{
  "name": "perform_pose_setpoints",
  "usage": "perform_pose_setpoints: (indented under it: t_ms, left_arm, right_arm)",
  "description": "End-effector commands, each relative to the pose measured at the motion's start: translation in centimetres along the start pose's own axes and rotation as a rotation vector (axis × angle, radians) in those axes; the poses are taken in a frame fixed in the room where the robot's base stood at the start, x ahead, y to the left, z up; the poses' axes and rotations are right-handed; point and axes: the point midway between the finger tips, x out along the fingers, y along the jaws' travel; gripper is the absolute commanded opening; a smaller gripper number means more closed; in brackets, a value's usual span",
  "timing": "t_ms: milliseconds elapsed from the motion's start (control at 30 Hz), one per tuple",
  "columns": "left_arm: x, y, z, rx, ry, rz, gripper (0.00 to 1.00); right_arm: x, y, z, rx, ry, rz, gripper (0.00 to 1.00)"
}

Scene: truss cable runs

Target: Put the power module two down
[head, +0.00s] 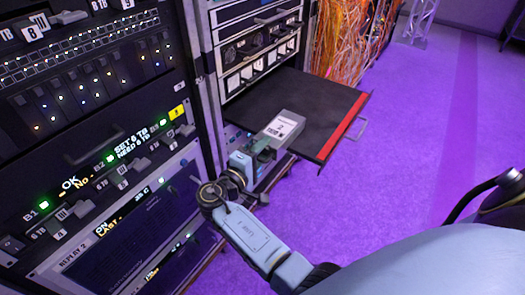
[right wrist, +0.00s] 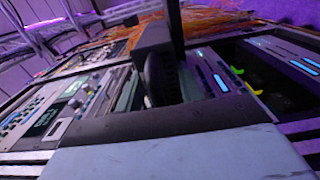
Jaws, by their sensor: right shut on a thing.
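Power module two, a grey box (head: 285,125) with a white label marked 2, is at the near left part of the black pull-out shelf (head: 318,100) in the head view. My right gripper (head: 262,148) is shut on the module's near end. Whether the module touches the shelf or is just above it, I cannot tell. In the right wrist view a dark upright shape stands at the middle, and the module cannot be made out clearly. My left gripper is not in view.
The shelf has a red front edge (head: 344,126) and a handle. A rack with lit bays (head: 90,150) stands at the left. Orange cables (head: 345,35) hang behind the shelf. The purple floor (head: 420,150) at the right is open.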

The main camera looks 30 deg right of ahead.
Motion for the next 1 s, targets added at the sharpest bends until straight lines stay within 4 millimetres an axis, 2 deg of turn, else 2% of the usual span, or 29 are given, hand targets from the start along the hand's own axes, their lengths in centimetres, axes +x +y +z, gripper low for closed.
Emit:
perform_pose_setpoints:
  t_ms: [200, 233, 400, 767, 867, 1000]
  left_arm:
    - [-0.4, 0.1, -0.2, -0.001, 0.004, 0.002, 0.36]
    - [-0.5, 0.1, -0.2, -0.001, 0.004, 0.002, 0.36]
    - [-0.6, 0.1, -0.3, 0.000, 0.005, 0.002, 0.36]
    - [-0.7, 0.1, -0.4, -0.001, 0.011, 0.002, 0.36]
    - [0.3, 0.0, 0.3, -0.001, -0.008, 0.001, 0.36]
    - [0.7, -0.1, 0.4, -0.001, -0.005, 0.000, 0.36]
  right_arm:
    - [0.1, 0.1, -0.1, 0.004, 0.001, 0.008, 0.00]
    - [0.0, -0.2, 0.0, 0.000, 0.000, 0.000, 0.40]
    - [0.0, -0.2, 0.0, 0.000, 0.000, 0.000, 0.60]
    - [0.0, 0.1, 0.0, 0.000, 0.000, 0.000, 0.60]
    - [-1.4, 0.0, -0.1, -0.001, 0.003, -0.004, 0.60]
    - [-4.4, 0.0, -0.1, -0.003, 0.003, -0.005, 0.60]
